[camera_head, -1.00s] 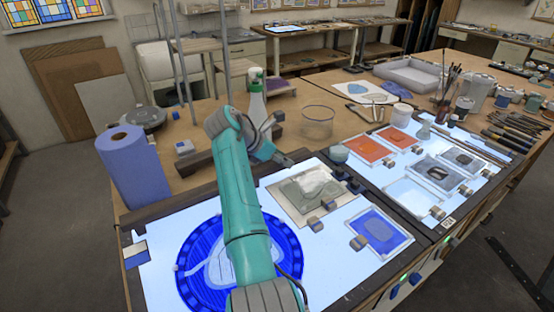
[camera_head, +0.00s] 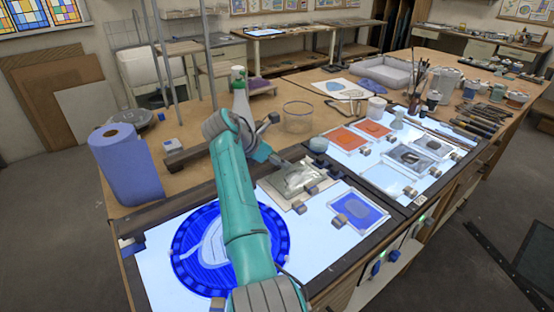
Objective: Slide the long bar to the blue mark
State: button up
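A dark bar (camera_head: 190,157) lies on the wooden worktop behind the light table. My arm covers its middle, and I cannot be sure that the grey-tipped piece (camera_head: 266,122) to the right of the arm is its other end. A small blue patch (camera_head: 129,243) shows at the left edge of the light table; I cannot tell whether it is the blue mark. My gripper (camera_head: 281,160) is low over the worktop, behind the grey tile and in front of that grey-tipped piece. Its fingers are small and dark here, so its opening and any contact are unclear.
A blue paper roll (camera_head: 126,165) stands at left, a spray bottle (camera_head: 241,100) and clear bowl (camera_head: 297,117) behind my arm. The light table (camera_head: 160,285) carries a blue disc (camera_head: 190,285), grey tile (camera_head: 292,180) and several glass panels.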

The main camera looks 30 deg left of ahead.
jog(key=shift+s+r, duration=0.1)
jog(key=v, duration=1.1)
jog(key=shift+s+a+r, duration=0.15)
jog(key=shift+s+r, duration=0.1)
jog(key=shift+r, duration=0.05)
dwell(0.3)
